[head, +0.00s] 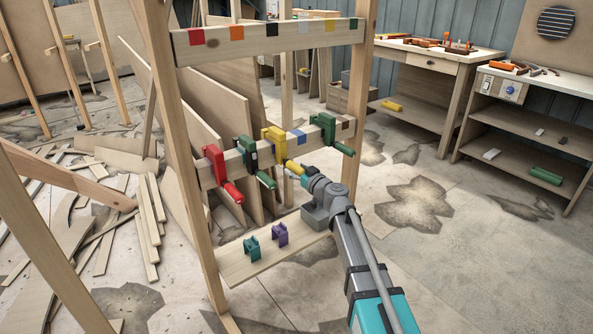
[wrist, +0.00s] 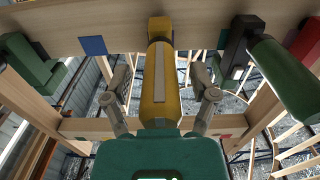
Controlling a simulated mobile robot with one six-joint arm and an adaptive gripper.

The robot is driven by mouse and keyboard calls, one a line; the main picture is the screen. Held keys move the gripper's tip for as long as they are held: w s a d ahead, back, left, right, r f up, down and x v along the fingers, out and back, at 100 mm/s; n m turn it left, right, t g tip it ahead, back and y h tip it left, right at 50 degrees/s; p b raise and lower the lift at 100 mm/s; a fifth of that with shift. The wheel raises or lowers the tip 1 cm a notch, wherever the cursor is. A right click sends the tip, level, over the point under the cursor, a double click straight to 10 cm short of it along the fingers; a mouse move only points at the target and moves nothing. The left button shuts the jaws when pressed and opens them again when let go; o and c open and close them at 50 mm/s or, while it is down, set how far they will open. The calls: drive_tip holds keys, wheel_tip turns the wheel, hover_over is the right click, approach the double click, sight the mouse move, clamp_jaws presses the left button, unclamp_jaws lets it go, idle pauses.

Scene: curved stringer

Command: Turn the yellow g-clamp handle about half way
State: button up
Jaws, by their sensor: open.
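The yellow g-clamp (head: 272,138) hangs on the middle rail of the wooden frame, between a dark green clamp and a green one. Its yellow handle (head: 293,166) points out toward my arm. In the wrist view the handle (wrist: 160,85) runs down the middle of the picture, with a pale stripe along it. My gripper (head: 303,176) is at the handle; in the wrist view its open fingers (wrist: 161,75) stand on either side, with a visible gap to the handle on both sides. The handle's near end is hidden behind my gripper's body.
On the same rail are a red clamp (head: 222,172), a dark green clamp (head: 252,158) and a green clamp (head: 330,132). A lower shelf (head: 240,268) holds a teal piece (head: 251,249) and a purple piece (head: 280,234). Floor to the right is clear.

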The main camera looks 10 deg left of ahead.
clamp_jaws()
idle(0.4)
drive_tip(key=shift+m, duration=0.5)
drive_tip(key=m, duration=0.3)
drive_tip(key=shift+m, duration=0.3)
drive_tip(key=m, duration=0.4)
drive_tip(key=shift+m, duration=0.3)
drive_tip(key=m, duration=0.8)
drive_tip(key=shift+m, duration=0.3)
